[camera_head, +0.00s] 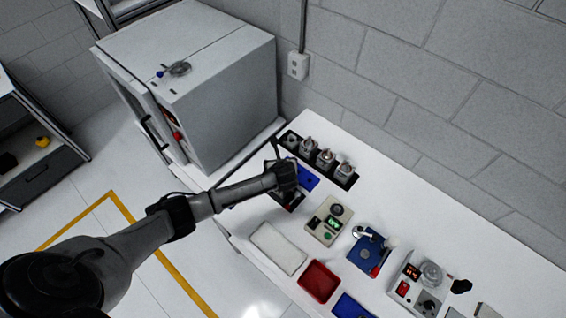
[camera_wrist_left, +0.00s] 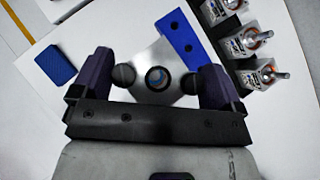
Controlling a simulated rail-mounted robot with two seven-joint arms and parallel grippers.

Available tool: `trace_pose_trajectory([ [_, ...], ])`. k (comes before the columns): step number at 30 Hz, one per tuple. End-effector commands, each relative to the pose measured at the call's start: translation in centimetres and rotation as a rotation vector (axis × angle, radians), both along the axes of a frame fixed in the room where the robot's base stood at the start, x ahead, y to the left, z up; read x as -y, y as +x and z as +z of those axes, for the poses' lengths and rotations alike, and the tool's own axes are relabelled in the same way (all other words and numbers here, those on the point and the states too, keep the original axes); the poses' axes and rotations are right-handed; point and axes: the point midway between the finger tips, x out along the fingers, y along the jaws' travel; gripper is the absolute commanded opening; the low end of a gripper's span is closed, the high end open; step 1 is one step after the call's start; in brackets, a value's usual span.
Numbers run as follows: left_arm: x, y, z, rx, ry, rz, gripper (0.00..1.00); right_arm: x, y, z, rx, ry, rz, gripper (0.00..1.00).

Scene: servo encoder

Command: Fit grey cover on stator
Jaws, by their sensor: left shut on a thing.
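My left gripper (camera_head: 287,177) is over the left part of the white bench. In the left wrist view its two dark fingers (camera_wrist_left: 157,79) are shut on a flat grey plate-like part with a round centre hole, which looks like the grey cover (camera_wrist_left: 158,96). In the head view the gripper hides this part. Several silver motor-like units (camera_head: 325,159) stand upright in a black rack behind the gripper; they also show with their shafts up in the left wrist view (camera_wrist_left: 253,40). I cannot tell which one is the stator. My right gripper is not in view.
A blue block with holes (camera_head: 308,178) lies beside the gripper. To its right are a beige device with a green display (camera_head: 328,222), a blue fixture (camera_head: 368,252) and a red tray (camera_head: 319,282). A white tray (camera_head: 277,249) lies in front. A grey cabinet (camera_head: 225,100) stands behind left.

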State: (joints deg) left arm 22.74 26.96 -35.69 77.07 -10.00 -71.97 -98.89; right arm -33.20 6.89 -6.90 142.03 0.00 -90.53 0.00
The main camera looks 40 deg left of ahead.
Motion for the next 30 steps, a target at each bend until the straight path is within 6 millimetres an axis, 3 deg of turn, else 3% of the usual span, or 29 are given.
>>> trace_pose_trajectory([
  [11,0.2,0.5,-1.1,0.001,-0.001,-0.055,0.65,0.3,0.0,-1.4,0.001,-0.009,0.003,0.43],
  [23,0.3,0.4,-5.0,0.001,-0.001,-0.056,0.65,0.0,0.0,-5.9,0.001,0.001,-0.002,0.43],
  [30,0.3,0.5,-4.3,0.002,0.0,-0.055,0.65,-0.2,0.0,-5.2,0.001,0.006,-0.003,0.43],
])
